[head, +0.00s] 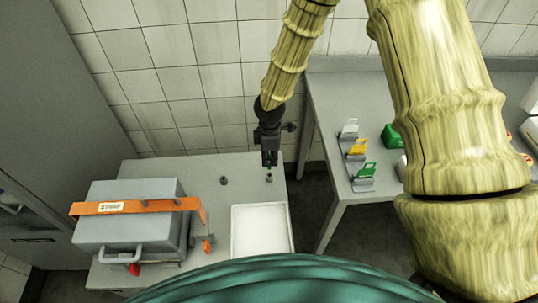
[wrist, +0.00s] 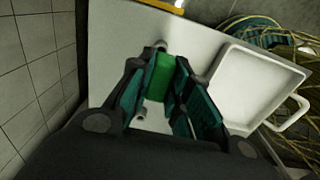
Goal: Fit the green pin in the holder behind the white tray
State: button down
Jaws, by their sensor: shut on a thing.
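The green pin (wrist: 160,76) is held between the teal-padded fingers of my gripper (wrist: 166,92). In the head view my gripper (head: 269,162) points down over the back right part of the grey table, and only a speck of green shows at its tips. A small dark holder (head: 269,178) stands on the table just behind the white tray (head: 262,232), under the gripper. A small round piece in the wrist view (wrist: 140,113) appears to be this holder, beside the pin. The tray fills the right of the wrist view (wrist: 250,85). I cannot tell whether pin and holder touch.
A second small dark holder (head: 223,181) stands to the left. A grey case (head: 130,218) with an orange strap (head: 120,207) fills the table's left. The tiled wall (head: 190,90) is close behind. A side table (head: 330,110) at right carries coloured cards in stands.

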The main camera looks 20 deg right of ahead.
aim_at(270, 168)
jog(key=shift+f+b, duration=0.6)
jog(key=shift+f, duration=0.75)
jog(key=shift+f+b, duration=0.75)
jog(key=shift+f, duration=1.3)
dwell(1.7)
jog(key=c, duration=1.3)
grip_release()
jog(key=shift+o, duration=0.2)
jog(key=shift+r, duration=0.1)
notch_tip(270, 168, up, 12)
jog(key=shift+f, duration=0.1)
